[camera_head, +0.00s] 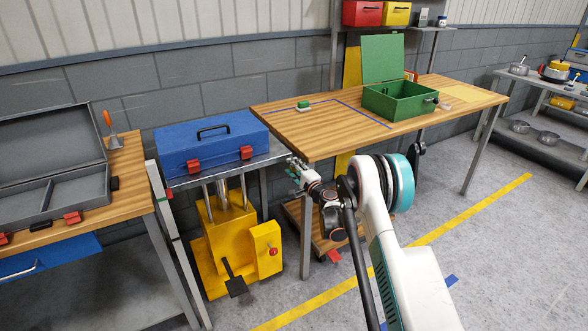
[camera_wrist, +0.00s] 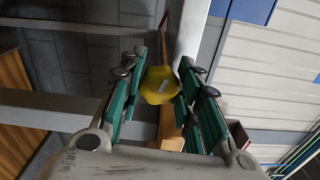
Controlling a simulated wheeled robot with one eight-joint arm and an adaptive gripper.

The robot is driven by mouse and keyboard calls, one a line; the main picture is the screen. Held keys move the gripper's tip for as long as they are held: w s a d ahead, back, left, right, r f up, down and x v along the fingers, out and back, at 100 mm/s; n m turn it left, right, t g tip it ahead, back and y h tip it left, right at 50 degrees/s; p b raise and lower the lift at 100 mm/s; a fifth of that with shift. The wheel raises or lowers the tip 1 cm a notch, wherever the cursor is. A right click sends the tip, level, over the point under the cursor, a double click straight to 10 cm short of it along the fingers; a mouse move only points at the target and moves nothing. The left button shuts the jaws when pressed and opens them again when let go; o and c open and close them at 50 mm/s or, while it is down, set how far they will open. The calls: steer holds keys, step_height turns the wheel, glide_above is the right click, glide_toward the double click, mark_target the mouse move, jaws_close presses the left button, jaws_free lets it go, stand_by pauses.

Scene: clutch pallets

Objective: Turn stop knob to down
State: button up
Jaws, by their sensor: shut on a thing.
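In the head view my gripper (camera_head: 297,168) is low beside the left end of the wooden table (camera_head: 330,140), near the blue toolbox. The knob itself cannot be made out there. Which way the pale mark counts as pointing cannot be told.
The blue toolbox (camera_head: 211,144) stands on a platform left of my gripper. An open green box (camera_head: 400,103) stands on the table. The floor (camera_head: 500,260) at the right is clear.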

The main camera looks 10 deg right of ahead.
steer(key=shift+f+n, duration=0.1)
steer(key=shift+n, duration=1.9)
steer(key=o, duration=1.1)
steer(key=shift+s, duration=0.1)
steer(key=v, duration=1.2)
